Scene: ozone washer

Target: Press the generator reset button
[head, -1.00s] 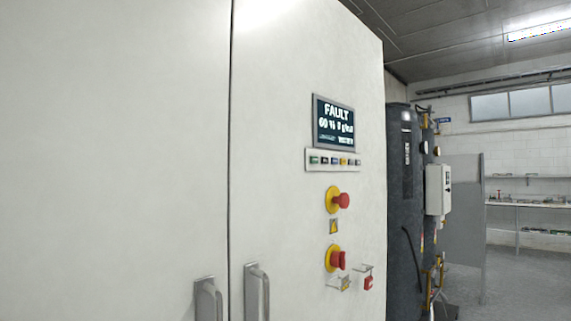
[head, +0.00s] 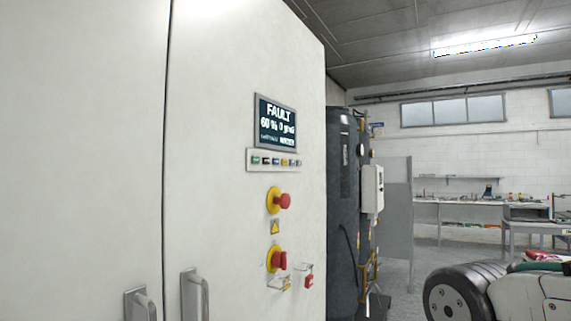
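The generator cabinet (head: 215,120) is a tall white panel filling the left of the head view. Its dark display (head: 275,122) reads FAULT with smaller figures below. Under the display is a strip with several small coloured buttons (head: 273,161); their labels are too small to read, so I cannot tell which is reset. Below are a red mushroom button (head: 282,201) on a yellow collar and a red rotary switch (head: 278,261) on a yellow plate. Part of my arm shows at the lower right, apart from the cabinet. My gripper is not in view.
Two door handles (head: 195,294) stick out at the cabinet's lower left. A red padlock tag (head: 308,279) hangs near the switch. A dark tank (head: 343,200) with a white box (head: 372,188) stands just right of the cabinet. Benches (head: 460,201) line the far wall.

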